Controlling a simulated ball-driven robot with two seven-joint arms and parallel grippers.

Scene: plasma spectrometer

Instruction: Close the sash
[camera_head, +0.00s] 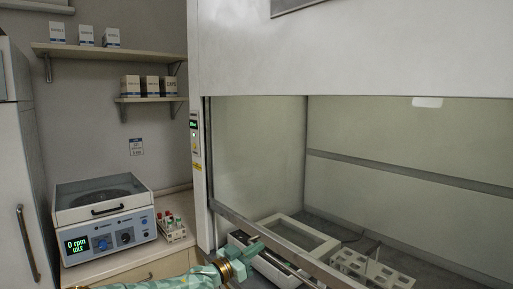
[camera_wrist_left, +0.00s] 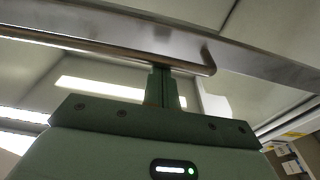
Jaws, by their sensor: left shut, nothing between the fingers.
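The fume hood sash shows in the head view as a clear pane with a metal bottom rail (camera_head: 285,249) running diagonally down to the right. In the left wrist view, the sash rail crosses the top, with a bar-shaped handle (camera_wrist_left: 110,45) along it that bends at its right end. My left gripper (camera_head: 258,248), green, comes in from the bottom left, its tip at the rail. In the left wrist view its fingers (camera_wrist_left: 163,68) are together, with nothing between them, and their tips meet the handle in the picture; contact is not certain. My right gripper is out of view.
Inside the hood are an open-framed box (camera_head: 300,238) and a white rack (camera_head: 372,270). A centrifuge (camera_head: 103,217) and a tube rack (camera_head: 172,230) stand on the left counter. The hood's left post (camera_head: 197,170) carries a small control panel. Shelves with boxes hang on the wall.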

